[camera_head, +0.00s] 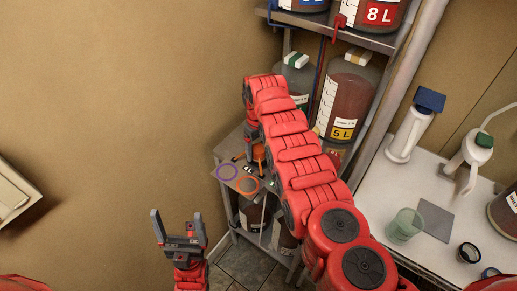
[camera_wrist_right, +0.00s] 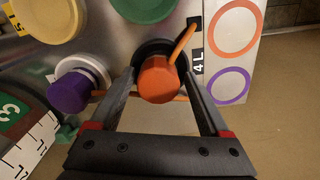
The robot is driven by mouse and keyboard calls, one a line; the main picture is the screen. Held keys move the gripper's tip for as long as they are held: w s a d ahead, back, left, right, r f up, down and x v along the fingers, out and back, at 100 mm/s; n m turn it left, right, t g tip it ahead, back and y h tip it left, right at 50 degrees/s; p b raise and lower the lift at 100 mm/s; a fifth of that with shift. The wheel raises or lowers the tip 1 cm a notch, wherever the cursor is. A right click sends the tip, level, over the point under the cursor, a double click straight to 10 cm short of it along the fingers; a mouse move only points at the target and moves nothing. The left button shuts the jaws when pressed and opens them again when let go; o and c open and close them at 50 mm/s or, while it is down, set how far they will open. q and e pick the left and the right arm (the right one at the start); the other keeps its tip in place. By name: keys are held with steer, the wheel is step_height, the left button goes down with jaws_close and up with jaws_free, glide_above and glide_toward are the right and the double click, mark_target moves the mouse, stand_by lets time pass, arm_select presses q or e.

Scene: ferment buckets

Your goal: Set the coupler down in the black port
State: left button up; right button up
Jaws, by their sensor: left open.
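The orange coupler (camera_wrist_right: 157,82) stands at the black port (camera_wrist_right: 150,46), beside the "4 L" label, with a thin orange hose attached; whether it is fully seated is hidden. My right gripper (camera_wrist_right: 159,74) has its two fingers on either side of the coupler, apparently closed on it. In the head view the coupler (camera_head: 259,153) shows small below that arm's end, over the metal shelf (camera_head: 222,158). My left gripper (camera_head: 178,217) is open and empty, low and left of the shelf.
A purple coupler (camera_wrist_right: 69,94) sits at a white port (camera_wrist_right: 92,68) left of the black one. Orange (camera_wrist_right: 236,52) and purple rings (camera_wrist_right: 229,85) mark the plate's right. Large bottles (camera_head: 350,92) crowd the rack.

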mark_target(259, 148)
steer(key=shift+o, duration=0.4)
steer(key=shift+r, duration=0.15)
steer(key=shift+w+r, duration=0.1)
steer(key=shift+r, duration=0.25)
step_height(259, 148, up, 9)
steer(key=b, duration=0.2)
steer(key=shift+r+b, duration=0.1)
steer(key=shift+b, duration=0.3)
steer(key=shift+r, duration=1)
